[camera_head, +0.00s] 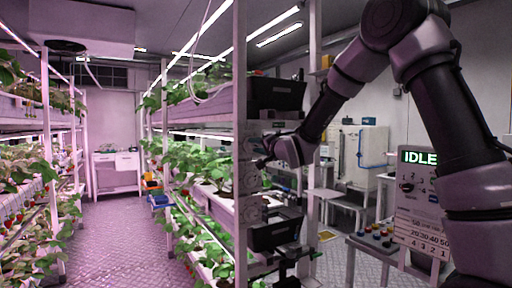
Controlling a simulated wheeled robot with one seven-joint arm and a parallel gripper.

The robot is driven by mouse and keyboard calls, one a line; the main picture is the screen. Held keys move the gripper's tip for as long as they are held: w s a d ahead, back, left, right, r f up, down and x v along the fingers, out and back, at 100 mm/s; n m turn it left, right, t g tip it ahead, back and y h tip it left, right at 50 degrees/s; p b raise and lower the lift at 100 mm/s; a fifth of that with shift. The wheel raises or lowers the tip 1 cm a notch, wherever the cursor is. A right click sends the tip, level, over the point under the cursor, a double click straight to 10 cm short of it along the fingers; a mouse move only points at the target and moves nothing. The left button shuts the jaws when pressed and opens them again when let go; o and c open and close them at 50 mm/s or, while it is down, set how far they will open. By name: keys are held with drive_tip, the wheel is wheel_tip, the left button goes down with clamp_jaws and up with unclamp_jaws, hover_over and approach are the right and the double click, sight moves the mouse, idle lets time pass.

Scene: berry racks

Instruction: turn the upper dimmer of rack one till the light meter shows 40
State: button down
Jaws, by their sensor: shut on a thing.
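My arm reaches in from the right, and my gripper (262,161) is at the pale end post (246,110) of the near rack in the middle. My gripper is small and dark here, shut on what looks like the upper dimmer on that post. The knob is hidden by the jaws, so its angle cannot be read. Faint round fittings show lower on the post, too small to tell apart. I cannot make out a light meter reading. A panel (417,205) at the right has a screen (420,157) reading IDLE, a dial and printed numbers.
Strawberry racks (205,187) line the aisle (115,235), which is clear. Black bins (276,236) sit beside the post, below and above my gripper. A small table (375,245) with coloured knobs stands at the right. A white bench (117,165) is at the far end.

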drive_tip(key=n, duration=0.8)
drive_tip(key=shift+n, duration=0.3)
drive_tip(key=n, duration=0.4)
drive_tip(key=shift+n, duration=0.3)
drive_tip(key=n, duration=0.4)
drive_tip(key=shift+f+n, duration=0.1)
drive_tip(key=shift+n, duration=0.2)
drive_tip(key=n, duration=1.2)
drive_tip(key=shift+n, duration=0.3)
